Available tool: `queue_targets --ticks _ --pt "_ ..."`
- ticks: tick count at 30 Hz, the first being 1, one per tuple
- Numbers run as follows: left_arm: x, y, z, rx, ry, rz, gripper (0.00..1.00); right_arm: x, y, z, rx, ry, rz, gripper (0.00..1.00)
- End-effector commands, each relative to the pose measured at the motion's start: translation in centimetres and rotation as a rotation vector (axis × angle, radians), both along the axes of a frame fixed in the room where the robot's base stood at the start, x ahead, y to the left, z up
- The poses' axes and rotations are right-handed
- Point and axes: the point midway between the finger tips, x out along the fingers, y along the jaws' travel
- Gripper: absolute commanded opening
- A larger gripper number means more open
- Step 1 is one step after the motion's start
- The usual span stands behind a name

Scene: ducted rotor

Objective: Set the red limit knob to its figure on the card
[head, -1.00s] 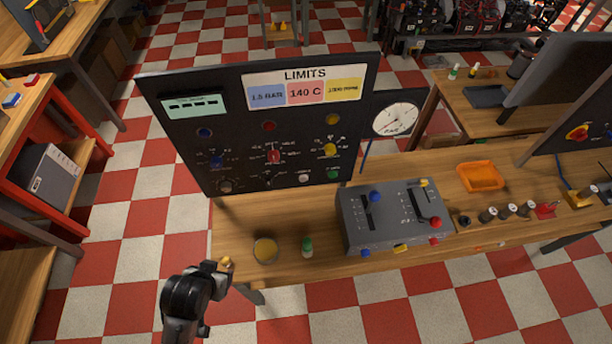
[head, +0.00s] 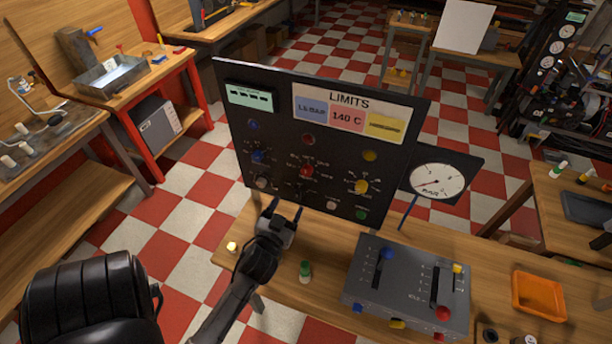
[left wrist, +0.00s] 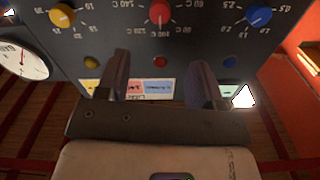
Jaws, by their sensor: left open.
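The red limit knob (head: 306,171) sits in the middle of the row of three knobs on the black upright panel, with a dial scale around it. The LIMITS card (head: 346,118) at the panel's top has a red field reading 140 C. My left gripper (head: 286,208) is open and empty in front of the panel, below and left of the red knob. The left wrist view is upside down: the red knob (left wrist: 159,12) is at the top, beyond the open fingers (left wrist: 161,75), not touched. I cannot surely read its pointer. My right gripper is not in view.
A blue knob (head: 259,157) and a yellow knob (head: 361,187) flank the red one. A round gauge (head: 437,183) stands right of the panel. A grey slider box (head: 405,285), a green-capped bottle (head: 305,272) and an orange tray (head: 539,296) are on the bench.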

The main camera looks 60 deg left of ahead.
Motion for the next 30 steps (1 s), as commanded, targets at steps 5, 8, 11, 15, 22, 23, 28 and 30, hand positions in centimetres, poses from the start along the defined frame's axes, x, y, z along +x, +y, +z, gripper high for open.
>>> queue_targets --ticks 5,8,11,15,22,23,28,30 --pt "2.6 2.0 0.3 0.004 0.0 0.0 0.61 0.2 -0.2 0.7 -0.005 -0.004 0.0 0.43" --pt "4.1 3.3 0.3 0.004 0.002 0.001 0.61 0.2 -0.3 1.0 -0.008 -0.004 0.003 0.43" --pt "5.5 4.4 0.3 0.003 0.001 0.001 0.61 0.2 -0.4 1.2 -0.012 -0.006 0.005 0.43" --pt "7.2 5.7 0.2 0.002 0.001 0.001 0.61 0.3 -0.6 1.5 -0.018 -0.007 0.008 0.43" --pt "9.0 7.1 0.1 0.001 0.002 0.001 0.61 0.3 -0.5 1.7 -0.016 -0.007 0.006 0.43" --pt "9.2 7.3 0.1 0.001 0.002 0.001 0.61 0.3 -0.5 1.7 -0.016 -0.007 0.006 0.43" --pt "9.6 7.6 0.0 0.0 0.003 0.001 0.61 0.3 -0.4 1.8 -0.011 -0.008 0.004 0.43" --pt "9.7 7.7 0.0 0.0 0.003 0.001 0.61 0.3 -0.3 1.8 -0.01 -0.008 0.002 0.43"
